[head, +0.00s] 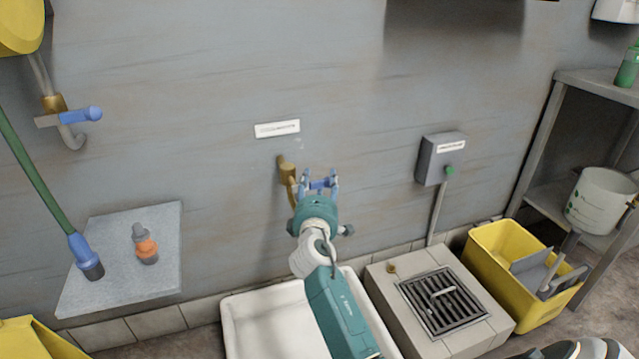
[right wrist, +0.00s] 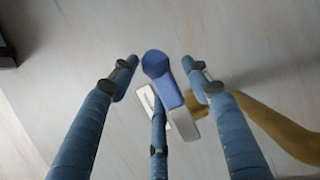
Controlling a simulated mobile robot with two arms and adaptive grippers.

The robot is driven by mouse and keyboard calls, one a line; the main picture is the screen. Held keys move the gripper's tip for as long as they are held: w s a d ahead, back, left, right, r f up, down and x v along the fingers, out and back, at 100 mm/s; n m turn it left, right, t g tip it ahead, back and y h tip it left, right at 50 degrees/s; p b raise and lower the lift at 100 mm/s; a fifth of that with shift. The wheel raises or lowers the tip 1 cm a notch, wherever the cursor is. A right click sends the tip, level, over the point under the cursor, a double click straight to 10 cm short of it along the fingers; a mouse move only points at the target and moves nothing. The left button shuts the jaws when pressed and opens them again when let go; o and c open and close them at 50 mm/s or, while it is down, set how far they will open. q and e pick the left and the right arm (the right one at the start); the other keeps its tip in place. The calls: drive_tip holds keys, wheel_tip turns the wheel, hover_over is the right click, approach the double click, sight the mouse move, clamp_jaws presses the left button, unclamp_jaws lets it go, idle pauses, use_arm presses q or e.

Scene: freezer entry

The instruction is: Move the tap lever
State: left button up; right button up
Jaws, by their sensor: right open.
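A brass tap (head: 287,171) sticks out of the grey wall below a white label. Its blue lever (head: 320,184) shows between the fingers of my right gripper (head: 318,177). In the right wrist view the blue lever (right wrist: 162,80) has a rounded end and a pale metal part, with the brass pipe (right wrist: 275,125) at right. The open fingers of my right gripper (right wrist: 160,65) stand to either side of the lever, with gaps visible; a third finger overlaps it from below. Whether that finger touches the lever I cannot tell. My left gripper is not in view.
Below the tap are a white basin (head: 262,325) and a drain block with a grate (head: 442,300). A grey switch box (head: 440,158) is on the wall to the right. A second tap with a blue handle (head: 80,115) is at left, above a grey shelf (head: 110,292). A yellow bucket (head: 500,245) stands right.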

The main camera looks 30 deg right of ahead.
clamp_jaws()
drive_tip(key=shift+a+r+n, duration=0.1)
drive_tip(key=shift+a+n, duration=0.05)
drive_tip(key=shift+n, duration=0.15)
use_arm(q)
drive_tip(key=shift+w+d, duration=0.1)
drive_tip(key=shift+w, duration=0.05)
use_arm(e)
drive_tip(key=shift+r, duration=0.1)
